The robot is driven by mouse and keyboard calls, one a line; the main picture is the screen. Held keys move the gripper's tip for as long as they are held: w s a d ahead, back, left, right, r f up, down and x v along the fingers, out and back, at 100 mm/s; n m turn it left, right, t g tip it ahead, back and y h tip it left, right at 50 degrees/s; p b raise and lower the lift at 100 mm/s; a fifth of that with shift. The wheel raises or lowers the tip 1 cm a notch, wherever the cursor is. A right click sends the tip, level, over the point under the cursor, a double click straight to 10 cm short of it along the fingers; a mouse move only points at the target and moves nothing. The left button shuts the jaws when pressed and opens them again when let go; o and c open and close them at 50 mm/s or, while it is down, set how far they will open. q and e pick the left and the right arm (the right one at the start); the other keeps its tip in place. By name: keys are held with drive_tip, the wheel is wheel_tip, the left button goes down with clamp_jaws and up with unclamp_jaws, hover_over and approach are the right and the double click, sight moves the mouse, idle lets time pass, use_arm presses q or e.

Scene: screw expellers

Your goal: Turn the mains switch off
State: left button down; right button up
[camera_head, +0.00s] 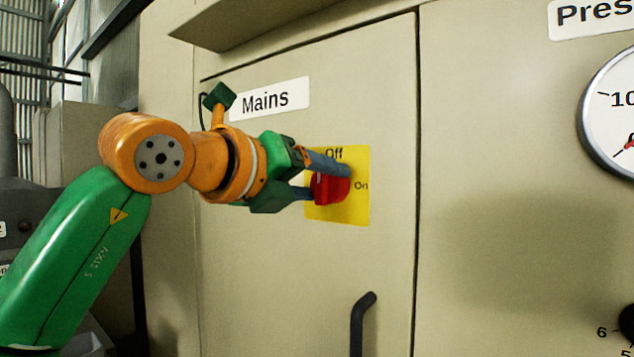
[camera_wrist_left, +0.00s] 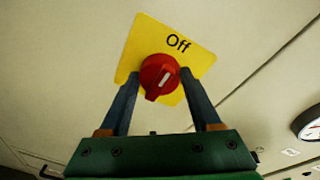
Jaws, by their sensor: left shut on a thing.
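The mains switch is a red rotary knob (camera_head: 332,189) on a yellow plate (camera_head: 350,211), with "Off" printed at its top and "On" at its right. The knob also shows in the left wrist view (camera_wrist_left: 158,72). There its white mark runs at a slant, roughly in line with the "Off" word; the exact setting is hard to tell. My left gripper (camera_head: 329,182) is shut on the knob, one finger on each side. Its fingers also flank the knob in the left wrist view (camera_wrist_left: 160,76). My right gripper is not in view.
The plate sits on a beige cabinet door (camera_head: 270,290) under a "Mains" label (camera_head: 272,98). A dark door handle (camera_head: 360,325) sticks out below the switch. A round gauge (camera_head: 612,115) is at the far right. A ledge (camera_head: 270,22) juts out above.

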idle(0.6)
use_arm(q)
drive_tip(key=shift+c, duration=1.5)
unclamp_jaws()
drive_tip(key=shift+o, duration=1.1)
drive_tip(key=shift+w+d, duration=0.1)
drive_tip(key=shift+s+a+f+b, duration=0.15)
drive_tip(key=shift+s+a+b, duration=0.65)
drive_tip(key=shift+s+b, duration=0.25)
drive_tip(key=v, duration=0.3)
drive_tip(key=b+v, duration=0.1)
drive_tip(key=shift+s+a+r, duration=0.15)
drive_tip(key=shift+s+r, duration=0.05)
drive_tip(key=shift+r, duration=0.1)
